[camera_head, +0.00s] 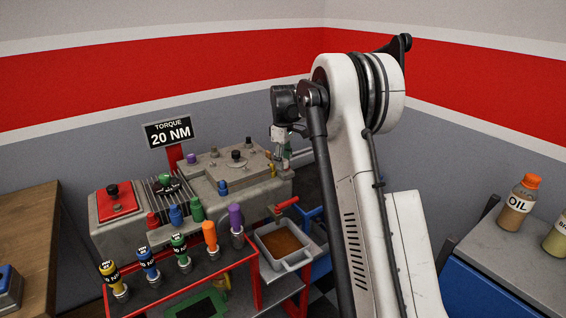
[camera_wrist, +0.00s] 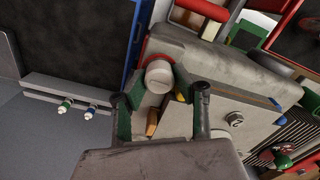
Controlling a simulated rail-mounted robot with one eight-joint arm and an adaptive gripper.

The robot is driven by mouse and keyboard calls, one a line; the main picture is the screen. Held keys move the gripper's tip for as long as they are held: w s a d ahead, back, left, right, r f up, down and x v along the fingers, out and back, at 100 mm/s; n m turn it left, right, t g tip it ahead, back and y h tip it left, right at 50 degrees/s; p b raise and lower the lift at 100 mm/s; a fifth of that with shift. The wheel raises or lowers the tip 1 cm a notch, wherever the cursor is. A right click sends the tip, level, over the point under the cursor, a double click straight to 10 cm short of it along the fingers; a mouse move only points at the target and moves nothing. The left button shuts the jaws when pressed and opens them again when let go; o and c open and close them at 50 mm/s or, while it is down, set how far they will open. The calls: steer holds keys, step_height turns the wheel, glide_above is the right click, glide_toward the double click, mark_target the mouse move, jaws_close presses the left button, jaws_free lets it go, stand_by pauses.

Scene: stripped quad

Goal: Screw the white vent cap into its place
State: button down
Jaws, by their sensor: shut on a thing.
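The white vent cap (camera_wrist: 158,78) shows in the wrist view as a pale, round, stepped piece between the fingertips of my gripper (camera_wrist: 154,92). The gripper is shut on it. A red ring shows just behind the cap, at the edge of the grey engine block (camera_wrist: 215,68). I cannot tell whether the cap's thread is engaged there. In the head view my gripper (camera_head: 282,150) is at the right end of the block (camera_head: 125,240). The cap cannot be made out in that view, where my gripper and arm crowd that end.
A red-framed tool stand (camera_head: 200,276) with several coloured torque tools is in front of the block. A grey pan of brown liquid (camera_head: 262,256) is below its right end. A torque sign (camera_head: 168,132) stands behind. Oil bottles (camera_head: 519,203) are on the right bench.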

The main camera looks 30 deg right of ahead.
steer(key=shift+m, duration=0.6)
steer(key=c, duration=1.3)
jaws_free()
steer(key=shift+m, duration=0.4)
steer(key=shift+r, duration=0.1)
